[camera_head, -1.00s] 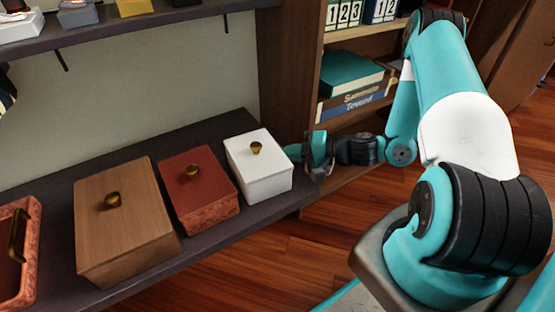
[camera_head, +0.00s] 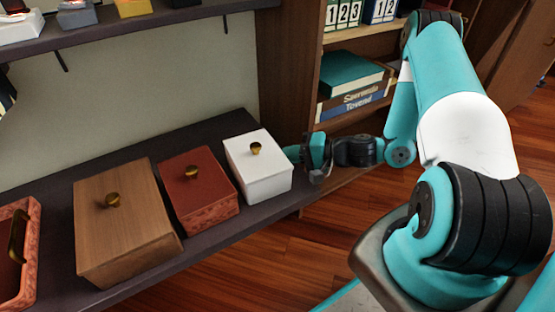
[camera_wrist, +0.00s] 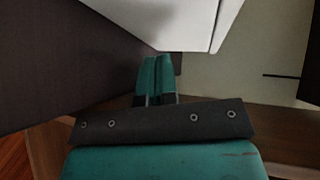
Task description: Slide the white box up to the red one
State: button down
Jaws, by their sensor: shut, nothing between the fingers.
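The white box (camera_head: 262,172) with a brass knob stands on the dark shelf, at the right end of the row. The red box (camera_head: 199,191), also with a brass knob, stands to its left with a narrow gap between them. My gripper (camera_head: 291,153) is shut and empty at the right side of the white box, its tips at or very near that side. In the wrist view the closed fingers (camera_wrist: 157,75) point at the white box (camera_wrist: 170,22), which fills the top. Whether they touch it I cannot tell.
A larger brown wooden box (camera_head: 122,222) stands left of the red box, and a reddish tray (camera_head: 32,245) lies at the far left. A bookcase with books (camera_head: 350,85) stands behind my arm. An upper shelf (camera_head: 110,28) hangs above.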

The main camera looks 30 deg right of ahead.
jog(key=shift+w+d, duration=0.3)
jog(key=shift+d, duration=0.6)
jog(key=shift+w+d, duration=0.25)
jog(key=shift+d, duration=0.65)
jog(key=shift+p, duration=0.3)
jog(key=p+v, duration=0.5)
jog(key=v, duration=1.2)
jog(key=shift+s+p, duration=0.2)
jog(key=shift+p, duration=0.15)
jog(key=shift+d+r, duration=0.15)
